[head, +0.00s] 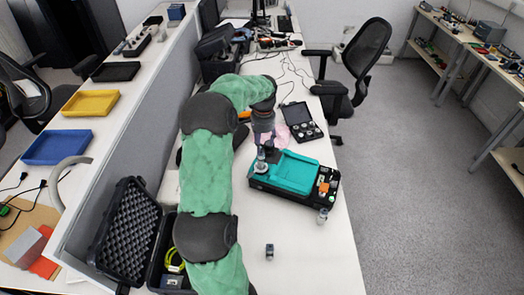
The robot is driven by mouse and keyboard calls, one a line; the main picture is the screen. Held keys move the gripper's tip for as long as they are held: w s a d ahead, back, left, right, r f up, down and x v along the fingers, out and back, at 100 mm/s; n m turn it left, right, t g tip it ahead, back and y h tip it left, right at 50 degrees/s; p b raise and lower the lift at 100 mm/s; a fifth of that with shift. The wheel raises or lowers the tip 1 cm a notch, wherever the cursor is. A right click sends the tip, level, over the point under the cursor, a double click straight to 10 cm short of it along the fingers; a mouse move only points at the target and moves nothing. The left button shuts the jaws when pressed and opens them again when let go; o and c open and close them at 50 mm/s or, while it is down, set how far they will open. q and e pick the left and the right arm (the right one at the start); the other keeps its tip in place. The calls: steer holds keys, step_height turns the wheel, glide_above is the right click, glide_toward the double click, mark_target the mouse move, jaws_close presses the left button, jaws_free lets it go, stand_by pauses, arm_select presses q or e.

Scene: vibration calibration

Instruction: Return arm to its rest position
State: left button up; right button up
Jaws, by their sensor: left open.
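My left arm in its green sleeve reaches up from the bottom of the head view and bends over the white table (315,250). My left gripper (265,150) points down at the left end of a black device with a teal tray (293,172) on top. It is open. A small metallic cylinder (260,166) stands on the device just below the fingers; I cannot tell whether they touch it. My right gripper is out of view.
A small dark block (269,251) and a small metal part (322,216) are on the table. A black case of round parts (302,121) lies open behind the device. An open foam-lined case (128,225) is at lower left. A grey partition (150,130) runs along the left.

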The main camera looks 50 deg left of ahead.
arm_select(q)
steer(key=shift+r, duration=0.95)
